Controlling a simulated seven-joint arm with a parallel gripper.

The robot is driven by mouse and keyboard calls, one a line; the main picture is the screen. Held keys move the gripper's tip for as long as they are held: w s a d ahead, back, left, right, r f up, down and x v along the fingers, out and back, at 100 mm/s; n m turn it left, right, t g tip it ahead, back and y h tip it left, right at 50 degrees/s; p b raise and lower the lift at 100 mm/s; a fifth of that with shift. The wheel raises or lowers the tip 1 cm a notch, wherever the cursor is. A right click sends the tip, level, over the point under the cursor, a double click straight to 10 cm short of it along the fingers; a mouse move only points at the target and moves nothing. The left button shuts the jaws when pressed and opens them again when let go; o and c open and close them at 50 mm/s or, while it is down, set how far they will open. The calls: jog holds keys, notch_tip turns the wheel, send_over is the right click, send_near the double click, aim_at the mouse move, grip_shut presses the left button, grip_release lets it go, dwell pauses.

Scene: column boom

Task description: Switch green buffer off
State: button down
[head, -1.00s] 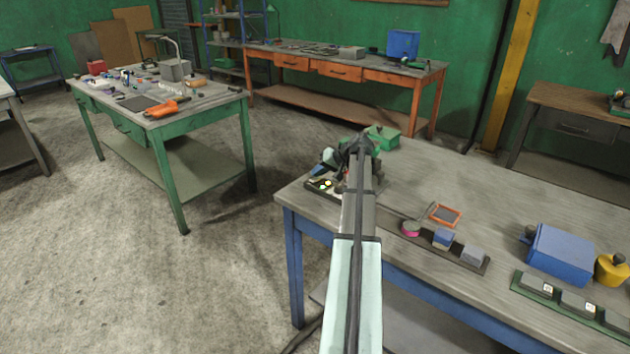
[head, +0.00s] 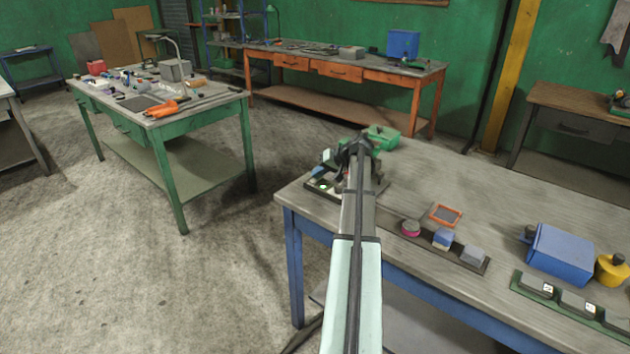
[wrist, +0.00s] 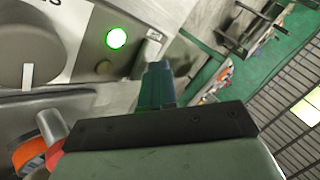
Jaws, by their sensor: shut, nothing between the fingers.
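A green machine (head: 382,137), likely the green buffer, stands at the far left corner of the blue-legged bench, partly hidden by my arm. A metal fitting (wrist: 150,45) sits to the right of the lamp. My gripper (wrist: 158,85) is shut and empty, its tips close to this fitting; contact cannot be told. The green lamp also shows in the head view (head: 323,187).
A dark strip with pink, blue and grey blocks (head: 444,239) lies along the bench's front. An orange-framed tray (head: 445,215), a blue box (head: 560,253) and a yellow container (head: 611,269) stand to the right. The bench's back middle is clear.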

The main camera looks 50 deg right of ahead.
aim_at(320, 178)
jog(key=shift+d+r, duration=0.2)
jog(key=shift+r, duration=0.35)
jog(key=shift+d+r, duration=0.15)
jog(key=shift+r, duration=1.1)
jog(key=shift+d+r, duration=0.15)
jog(key=shift+r, duration=1.05)
